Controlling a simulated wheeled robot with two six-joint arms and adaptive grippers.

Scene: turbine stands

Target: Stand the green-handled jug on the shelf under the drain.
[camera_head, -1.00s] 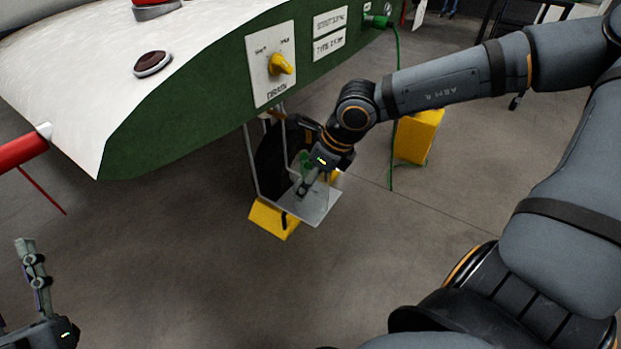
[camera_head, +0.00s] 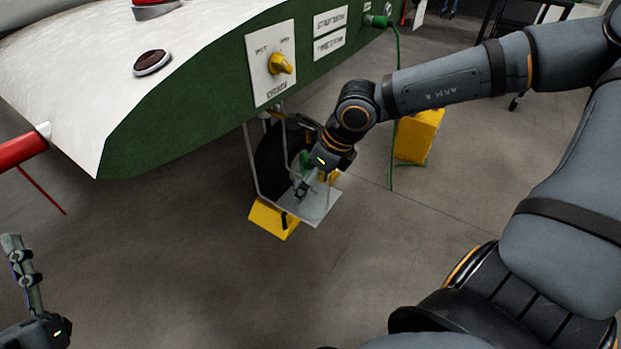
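The drain panel (camera_head: 270,66) with a yellow knob (camera_head: 281,64) is on the green side of the turbine housing. Below it hangs a pale, flat shelf (camera_head: 322,212) on thin metal rods. A green piece (camera_head: 305,159), apparently the jug's handle, shows just left of my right wrist. The jug's body is mostly hidden or too clear to make out. My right gripper (camera_head: 301,191) points down over the shelf beside the green piece. Whether its fingers are closed on the handle does not show. My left gripper (camera_head: 20,262) is at the lower left, seen edge-on, far from the shelf.
A yellow block (camera_head: 272,219) stands beneath the shelf and another (camera_head: 418,136) to its right. A black round object (camera_head: 275,160) is behind the rods. A green hose (camera_head: 394,110) hangs to the floor. A red bar (camera_head: 22,149) sticks out at left. Open floor lies in front.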

